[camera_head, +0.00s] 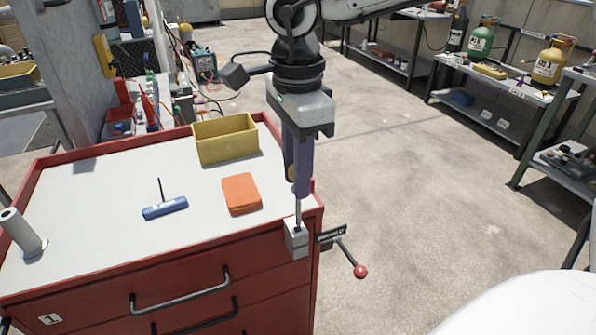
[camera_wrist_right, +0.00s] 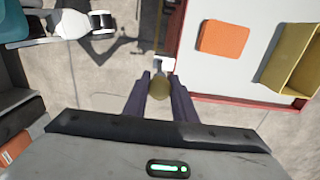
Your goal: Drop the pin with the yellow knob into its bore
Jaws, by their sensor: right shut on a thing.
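My right gripper (camera_head: 299,187) points straight down above the front right corner of the red cabinet and is shut on the pin. The pin's yellow knob (camera_wrist_right: 158,88) sits between the two purple fingers in the wrist view. In the head view the fingers mostly hide the knob, and the thin metal shank (camera_head: 298,209) hangs below them. The shank's lower end meets the top of a small grey metal block (camera_head: 297,240) at the cabinet's corner. I cannot tell whether the tip is inside the bore or just above it. My left gripper is not in view.
A black label and a lever with a red ball (camera_head: 361,271) stick out right of the block. On the cabinet top (camera_head: 100,193) are an orange pad (camera_head: 241,194), a yellow bin (camera_head: 225,139), a blue T-handle tool (camera_head: 165,208) and a grey post (camera_head: 22,235).

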